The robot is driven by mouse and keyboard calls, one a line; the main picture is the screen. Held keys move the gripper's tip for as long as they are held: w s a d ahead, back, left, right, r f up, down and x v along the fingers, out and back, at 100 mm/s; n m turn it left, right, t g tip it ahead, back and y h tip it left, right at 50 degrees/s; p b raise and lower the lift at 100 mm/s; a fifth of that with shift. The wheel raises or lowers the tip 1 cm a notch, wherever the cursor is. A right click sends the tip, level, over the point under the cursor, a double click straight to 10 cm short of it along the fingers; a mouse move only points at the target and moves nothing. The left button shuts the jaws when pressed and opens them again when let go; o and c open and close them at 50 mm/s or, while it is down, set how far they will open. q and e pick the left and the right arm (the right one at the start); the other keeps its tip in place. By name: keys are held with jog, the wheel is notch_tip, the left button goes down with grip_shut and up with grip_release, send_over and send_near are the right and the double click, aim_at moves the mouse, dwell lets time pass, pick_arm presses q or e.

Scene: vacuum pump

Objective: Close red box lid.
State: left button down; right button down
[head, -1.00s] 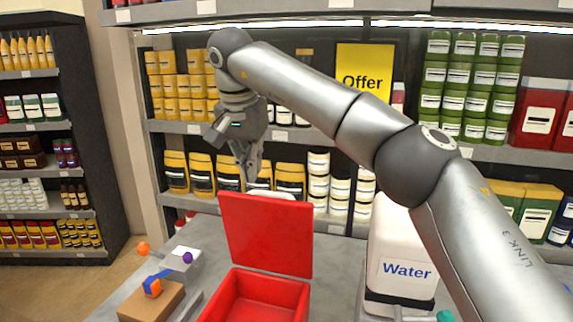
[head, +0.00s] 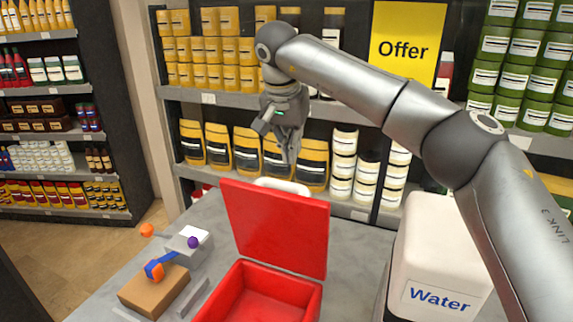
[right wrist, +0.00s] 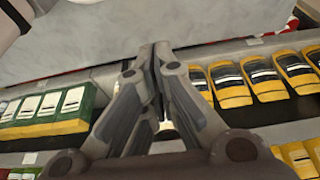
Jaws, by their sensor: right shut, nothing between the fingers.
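The red box (head: 268,297) sits on the grey counter at the bottom middle of the head view. Its red lid (head: 277,229) stands open, nearly upright at the far side of the box, leaning slightly back. My right gripper (head: 289,158) is shut and empty. In the head view it hangs above and behind the lid's top edge, apart from it as far as I can tell. In the right wrist view its fingers (right wrist: 155,50) meet at the tips with nothing between them. My left gripper is not in view.
A white Water container (head: 441,255) stands right of the box. Left of the box are a brown block (head: 152,291) with a blue and orange part and a grey device (head: 188,246). A white curved object (head: 283,186) shows behind the lid. Stocked shelves line the back.

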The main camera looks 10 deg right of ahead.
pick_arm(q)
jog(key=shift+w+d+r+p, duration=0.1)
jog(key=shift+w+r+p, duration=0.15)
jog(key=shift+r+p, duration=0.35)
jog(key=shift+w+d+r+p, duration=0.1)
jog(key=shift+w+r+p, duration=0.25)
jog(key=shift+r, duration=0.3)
pick_arm(e)
jog(key=f, duration=0.1)
jog(key=s+a+f, duration=0.1)
jog(key=s+f, duration=0.1)
jog(key=shift+s+a+f, duration=0.1)
jog(key=shift+a+f, duration=0.1)
jog(key=shift+a, duration=0.05)
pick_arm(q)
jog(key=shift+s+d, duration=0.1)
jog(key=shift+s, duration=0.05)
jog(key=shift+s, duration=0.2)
pick_arm(e)
jog(key=shift+a, duration=0.1)
